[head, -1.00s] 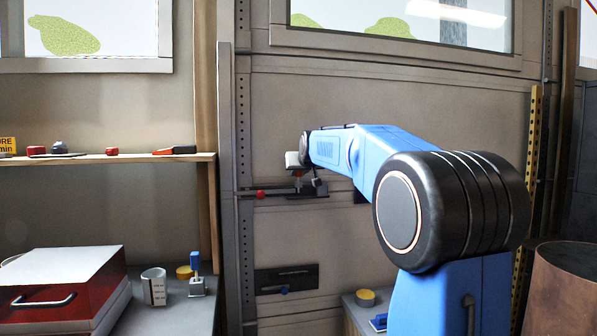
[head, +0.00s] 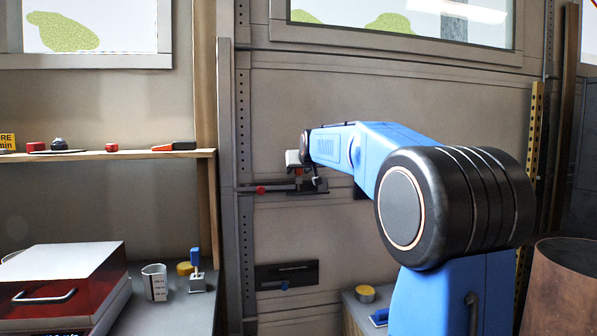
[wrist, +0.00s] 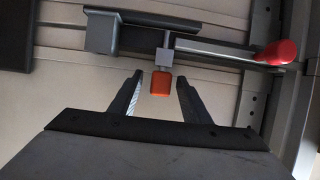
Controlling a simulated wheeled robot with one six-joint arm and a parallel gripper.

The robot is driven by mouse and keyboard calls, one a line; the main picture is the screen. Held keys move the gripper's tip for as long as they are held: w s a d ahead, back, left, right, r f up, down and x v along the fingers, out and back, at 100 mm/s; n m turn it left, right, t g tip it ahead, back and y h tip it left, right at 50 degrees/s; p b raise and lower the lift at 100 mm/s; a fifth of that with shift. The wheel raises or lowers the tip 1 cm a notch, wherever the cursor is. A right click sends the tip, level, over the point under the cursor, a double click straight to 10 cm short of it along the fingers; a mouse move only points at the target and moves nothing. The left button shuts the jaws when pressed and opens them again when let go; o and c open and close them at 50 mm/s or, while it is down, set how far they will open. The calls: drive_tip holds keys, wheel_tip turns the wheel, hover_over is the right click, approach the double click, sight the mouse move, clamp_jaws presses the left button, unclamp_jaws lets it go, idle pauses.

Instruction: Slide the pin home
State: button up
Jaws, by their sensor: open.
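A slide bolt is mounted on the grey garage door. Its dark plate (wrist: 140,20) carries a grey block and a grey bar (wrist: 215,50) with a red, rounded tip (wrist: 277,52). The red tip also shows in the head view (head: 261,190), left of my gripper. A short stem with an orange-red knob (wrist: 161,83) sticks out from the bolt. In the wrist view my gripper (wrist: 160,79) is open, one finger on each side of the knob, with gaps showing. In the head view my gripper (head: 304,172) is at the bolt, partly hidden by my wrist.
A second dark plate with a blue handle (head: 284,287) is lower on the door. A perforated upright (head: 244,130) stands left of the bolt. A shelf (head: 120,155) and a bench with a red box (head: 70,285) are at left. A brown drum (head: 565,290) stands at right.

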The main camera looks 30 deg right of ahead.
drive_tip(key=v, duration=1.7)
drive_tip(key=shift+a+f, duration=0.1)
drive_tip(key=shift+f, duration=0.05)
drive_tip(key=s+a+f+n+g+y, duration=0.1)
drive_tip(key=s+a+f, duration=0.5)
drive_tip(key=s+f, duration=0.6)
drive_tip(key=s+a+f+n+g+y, duration=0.1)
drive_tip(key=s+a+f+g, duration=0.3)
drive_tip(key=s+f, duration=0.9)
drive_tip(key=s+a+f+n+g+y, duration=0.1)
drive_tip(key=s+a+f+g, duration=0.2)
drive_tip(key=s+a+f, duration=0.4)
drive_tip(key=s+f, duration=0.5)
drive_tip(key=f, duration=0.4)
drive_tip(key=shift+a+f+y, duration=0.3)
drive_tip(key=shift+a+f, duration=0.05)
drive_tip(key=shift+f, duration=0.05)
